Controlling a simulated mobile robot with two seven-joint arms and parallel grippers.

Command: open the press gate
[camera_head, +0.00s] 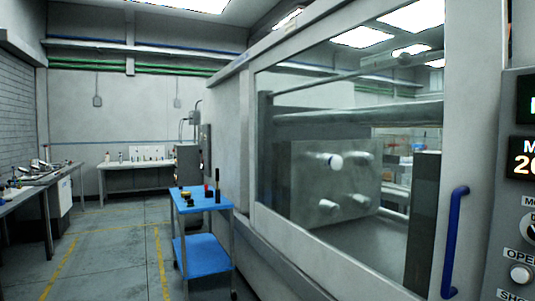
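The press gate (470,130) is a pale sliding door with a large window, on the right of the head view. It looks shut. Its blue upright handle (453,240) is near the gate's right edge, low in the view. Through the window I see a metal platen block (318,165) with several round pins and horizontal bars. Neither of my grippers shows in this view, and nothing is seen touching the handle.
A control panel (522,190) with lit displays and knobs stands right of the handle. A blue cart (208,254) with small items stands beside the press. Benches (60,175) line the left wall. The floor (110,262) between has yellow lines and is clear.

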